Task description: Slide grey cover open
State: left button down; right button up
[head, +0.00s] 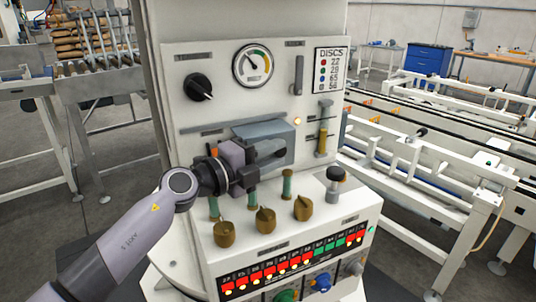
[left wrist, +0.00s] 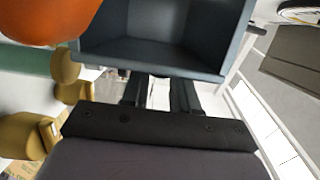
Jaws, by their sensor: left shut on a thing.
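The grey cover (head: 268,129) is a blue-grey, box-like part on the upright face of the white control panel (head: 210,60). My left gripper (head: 276,152) is in front of it, shut on it. In the left wrist view the cover (left wrist: 150,22) appears as a hollow, shelf-like shape, and the two dark fingers (left wrist: 160,95) reach its near edge. The gripper and wrist hide the cover's lower left part and what lies behind. My right gripper is not in view.
An orange piece (head: 213,151) is close to the left. A black knob (head: 198,87) and round gauge (head: 253,64) are above. Conveyors (head: 440,170) stand right.

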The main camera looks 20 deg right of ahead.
pick_arm(q)
jog(key=c, duration=0.9)
grip_release()
jog(key=shift+o, duration=0.2)
jog(key=p+v, duration=0.1)
jog(key=v, duration=0.6)
jog(key=shift+a, duration=0.1)
